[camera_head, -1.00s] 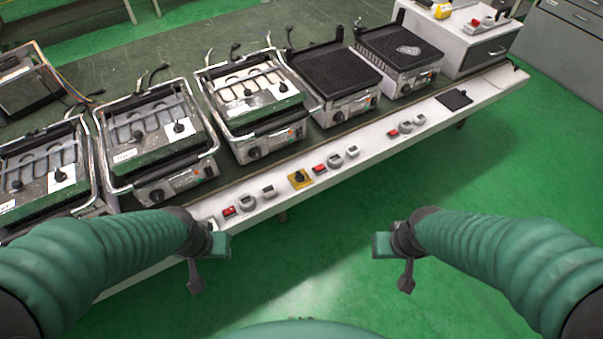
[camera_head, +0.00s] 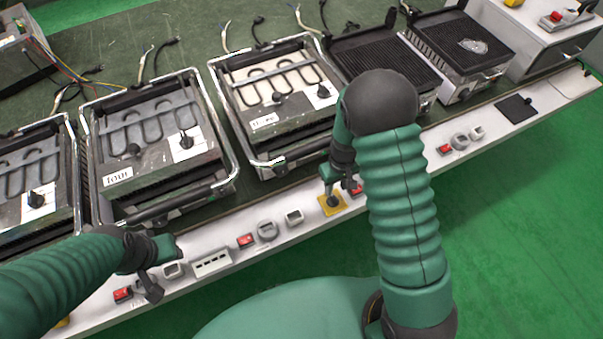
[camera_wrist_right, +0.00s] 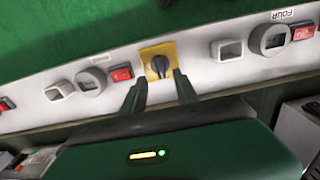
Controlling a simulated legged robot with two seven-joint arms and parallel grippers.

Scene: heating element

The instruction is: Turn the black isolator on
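The black isolator is a black rotary knob (camera_wrist_right: 158,66) on a square yellow plate (camera_wrist_right: 145,52), set in the white panel along the bench front. In the head view the yellow plate (camera_head: 331,206) is partly covered by my right gripper (camera_head: 333,186). In the right wrist view my right gripper (camera_wrist_right: 160,77) is open, its two dark green fingers apart at the plate's near edge. The knob lies between and just beyond the fingertips; I cannot tell whether they touch it. My left gripper (camera_head: 160,264) is over the panel farther left; its opening is unclear.
Red switches (camera_head: 245,240), grey round dials (camera_head: 267,230) and white sockets (camera_head: 293,217) line the panel beside the isolator. A red switch (camera_wrist_right: 121,73) sits close by the yellow plate. Contact grills (camera_head: 160,150) stand on the bench behind. Green floor is clear in front.

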